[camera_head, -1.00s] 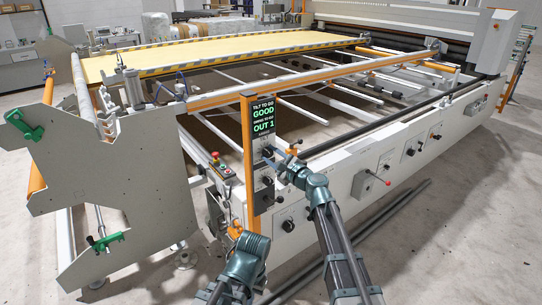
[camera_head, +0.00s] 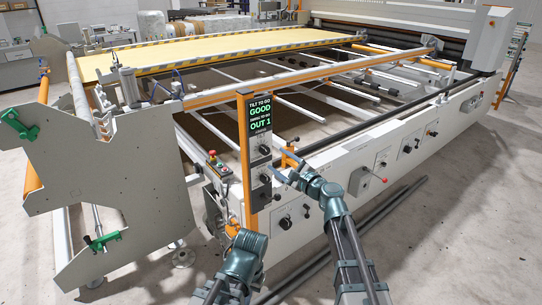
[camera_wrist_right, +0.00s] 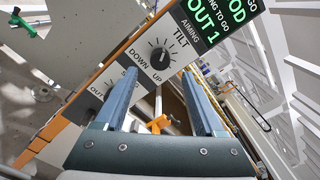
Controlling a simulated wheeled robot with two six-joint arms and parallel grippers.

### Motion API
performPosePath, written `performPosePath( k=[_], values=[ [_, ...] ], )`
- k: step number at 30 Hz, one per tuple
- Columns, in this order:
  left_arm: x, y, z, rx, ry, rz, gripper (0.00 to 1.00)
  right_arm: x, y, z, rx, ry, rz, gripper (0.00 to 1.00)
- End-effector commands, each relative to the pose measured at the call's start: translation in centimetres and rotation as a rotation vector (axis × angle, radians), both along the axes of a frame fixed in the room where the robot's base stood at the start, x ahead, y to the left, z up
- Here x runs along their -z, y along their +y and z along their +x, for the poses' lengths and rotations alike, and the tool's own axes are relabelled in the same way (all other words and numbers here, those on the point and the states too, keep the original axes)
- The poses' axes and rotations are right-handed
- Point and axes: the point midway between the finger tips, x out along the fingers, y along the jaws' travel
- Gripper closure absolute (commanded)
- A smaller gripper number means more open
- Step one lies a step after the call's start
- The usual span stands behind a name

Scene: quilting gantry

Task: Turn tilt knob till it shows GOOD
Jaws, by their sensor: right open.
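The tilt knob (camera_wrist_right: 160,58) is a black dial with a white pointer on a grey panel marked TILT, UP and DOWN. In the head view the tilt knob (camera_head: 264,150) sits under the display (camera_head: 260,113), which reads GOOD for tilt and OUT 1 on its lower line. My right gripper (camera_head: 281,164) is open and empty, apart from the knob, just right of the panel. In the wrist view the fingers of my right gripper (camera_wrist_right: 159,80) stand either side of the knob's line, short of it. My left arm shows low in the head view; its fingers do not show.
A second knob (camera_wrist_right: 117,90), partly behind a finger, is beside the tilt knob on the panel. An orange post (camera_head: 246,165) carries the panel. The white machine side (camera_head: 340,185) with more knobs and a red-tipped lever (camera_head: 384,180) runs right. Open floor lies in front.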

Motion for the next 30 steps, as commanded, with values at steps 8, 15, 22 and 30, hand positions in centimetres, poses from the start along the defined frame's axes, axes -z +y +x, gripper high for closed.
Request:
performPosePath(
  k=[8,15,22,30],
  values=[
    [0.0,0.0,0.0,0.000,0.000,0.000,1.00,0.0,-3.1,-4.4,0.001,0.000,0.000,0.29],
    [0.0,0.0,0.0,0.000,0.000,0.000,1.00,0.0,-4.1,-5.7,0.000,0.000,0.000,0.29],
    [0.0,0.0,0.0,0.000,0.000,0.000,1.00,0.0,-4.2,-5.8,0.000,0.000,0.000,0.29],
    [0.0,0.0,0.0,0.000,0.000,0.000,1.00,1.6,-2.9,-7.0,-0.059,-0.019,-0.139,0.29]
  ],
)
